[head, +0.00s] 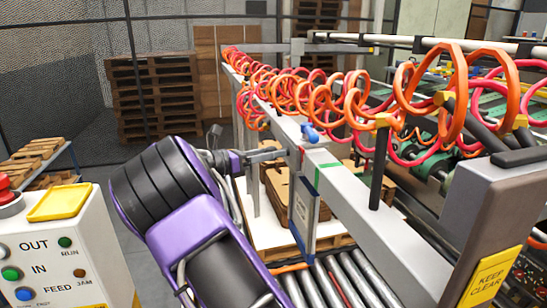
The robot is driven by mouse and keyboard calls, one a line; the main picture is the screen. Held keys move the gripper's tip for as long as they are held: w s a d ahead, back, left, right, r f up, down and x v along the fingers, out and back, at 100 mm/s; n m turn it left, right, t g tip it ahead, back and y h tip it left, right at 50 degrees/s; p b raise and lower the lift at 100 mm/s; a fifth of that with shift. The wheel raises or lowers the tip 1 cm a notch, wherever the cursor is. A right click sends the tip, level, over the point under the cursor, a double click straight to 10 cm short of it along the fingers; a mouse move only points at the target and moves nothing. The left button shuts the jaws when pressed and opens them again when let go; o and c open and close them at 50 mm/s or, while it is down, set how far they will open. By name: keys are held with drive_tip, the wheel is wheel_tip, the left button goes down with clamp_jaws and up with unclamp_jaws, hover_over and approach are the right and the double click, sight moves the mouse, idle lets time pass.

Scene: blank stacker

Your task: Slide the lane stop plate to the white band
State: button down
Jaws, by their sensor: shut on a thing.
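The lane stop plate (303,212) is a grey upright panel with blue edges and a pale label. It hangs from the long grey rail (352,190) in the middle of the head view, above the rollers. A blue knob (310,134) sits on top of the rail near it. My gripper (291,153) comes in from the left and is shut on the plate's upper part at the rail; its fingertips are partly hidden. A thin green band (329,165) marks the rail just right of the plate. I cannot clearly make out a white band.
Orange and red coiled hoses (340,97) run above the rail. A dark post (378,165) stands right of the plate. Steel rollers (345,280) lie below. A control box (60,250) is at left; a grey post with a yellow sign (490,277) is at right.

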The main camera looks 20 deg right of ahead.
drive_tip(key=shift+w+r, duration=0.15)
drive_tip(key=shift+w, duration=0.05)
drive_tip(key=shift+c, duration=1.8)
unclamp_jaws()
drive_tip(key=shift+a, duration=0.1)
drive_tip(key=s+a, duration=0.2)
drive_tip(key=a, duration=0.9)
drive_tip(key=shift+s+a, duration=0.25)
drive_tip(key=shift+a, duration=0.1)
